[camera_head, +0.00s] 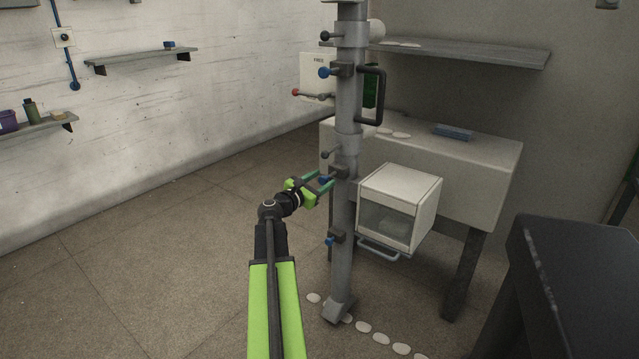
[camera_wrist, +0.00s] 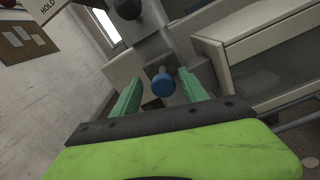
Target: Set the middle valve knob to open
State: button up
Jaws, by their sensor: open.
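The middle valve knob is a small blue knob (camera_head: 325,180) on a dark block on the grey column (camera_head: 347,130). In the wrist view the blue knob (camera_wrist: 163,85) lies between the tips of my two green fingers, with a gap on each side. My gripper (camera_head: 326,182) is open around the knob, and neither finger clearly touches it; it also shows in the wrist view (camera_wrist: 160,88). One finger hides part of the knob in the head view. I cannot tell which setting the knob is at.
Another blue knob (camera_head: 324,72) sits higher on the column, and a lower blue knob (camera_head: 330,241) sits below. A black lever ball (camera_head: 325,154) is just above the middle knob. A white box with a window (camera_head: 399,212) stands close right of the column. Floor at left is clear.

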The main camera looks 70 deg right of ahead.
jog(key=v, duration=1.7)
jog(key=shift+a, duration=0.25)
jog(key=shift+w, duration=0.1)
